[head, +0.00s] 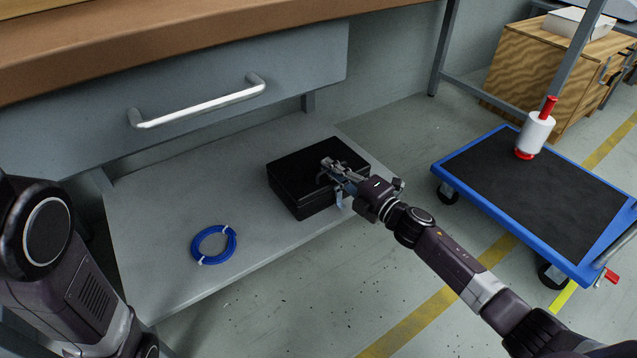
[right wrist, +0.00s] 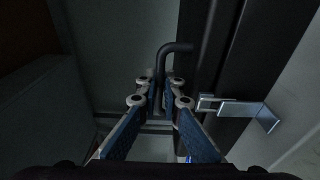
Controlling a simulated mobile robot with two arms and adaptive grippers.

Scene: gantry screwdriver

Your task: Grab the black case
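The black case (head: 306,186) lies flat on the grey shelf under the workbench, near the shelf's right end. My right gripper (head: 328,170) is at the case's front right side. In the right wrist view the case's dark side (right wrist: 222,60) fills the right of centre, with a metal latch (right wrist: 240,108) on it. The case's bent black handle (right wrist: 177,48) runs down between the fingertips of my right gripper (right wrist: 159,88). The fingers stand apart around it, with narrow gaps visible. My left arm shows at the left of the head view; its gripper is out of view.
A blue cable coil (head: 214,244) lies on the grey shelf (head: 150,225) left of the case. The drawer (head: 180,100) and bench top (head: 200,25) overhang the shelf. A blue-edged cart (head: 530,190) carrying a white-and-red roll (head: 536,133) stands at the right.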

